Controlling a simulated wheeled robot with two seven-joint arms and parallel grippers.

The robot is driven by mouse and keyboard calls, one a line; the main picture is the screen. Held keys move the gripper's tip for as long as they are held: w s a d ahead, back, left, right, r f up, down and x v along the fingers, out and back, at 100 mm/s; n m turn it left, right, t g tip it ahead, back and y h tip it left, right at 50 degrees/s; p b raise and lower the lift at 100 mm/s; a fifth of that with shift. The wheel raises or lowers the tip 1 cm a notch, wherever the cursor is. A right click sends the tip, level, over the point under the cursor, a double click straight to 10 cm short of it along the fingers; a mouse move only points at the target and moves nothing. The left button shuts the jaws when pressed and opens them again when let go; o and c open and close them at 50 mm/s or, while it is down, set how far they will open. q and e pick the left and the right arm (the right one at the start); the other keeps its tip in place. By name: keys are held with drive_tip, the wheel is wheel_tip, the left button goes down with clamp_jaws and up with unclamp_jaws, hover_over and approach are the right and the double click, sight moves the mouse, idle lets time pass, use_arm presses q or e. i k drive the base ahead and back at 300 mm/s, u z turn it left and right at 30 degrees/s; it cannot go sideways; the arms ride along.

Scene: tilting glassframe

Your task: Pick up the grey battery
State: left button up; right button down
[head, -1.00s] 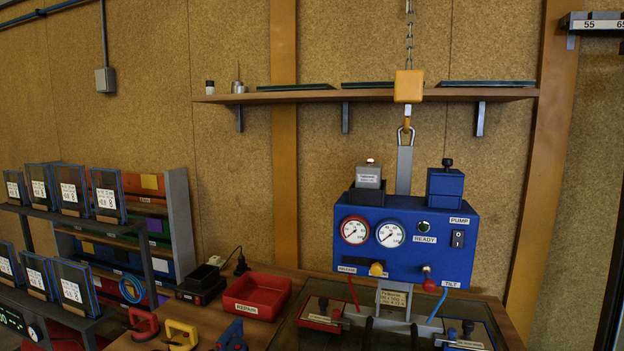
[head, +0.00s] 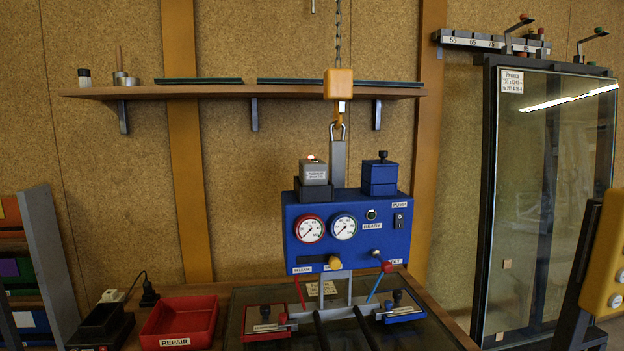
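The grey battery (head: 314,171) is a small grey block with a white label and a reddish light on top. It sits in a dark holder (head: 315,190) on the top left of the blue lifting device (head: 345,262). A blue block (head: 380,176) with a black knob stands on the device's top right. The device hangs from a yellow hook block (head: 338,84) on a chain and has two gauges, a READY light, a pump switch and levers. Neither of my grippers is in view.
A glass pane (head: 322,294) lies under the device on the bench. A red REPAIR tray (head: 180,322) and a black charger-like box (head: 101,324) stand left. A tall framed glass pane (head: 555,180) stands right, with a yellow button panel (head: 606,262) nearer. A shelf (head: 225,90) runs behind.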

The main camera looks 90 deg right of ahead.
sight(313, 170)
drive_tip(key=z, duration=2.55)
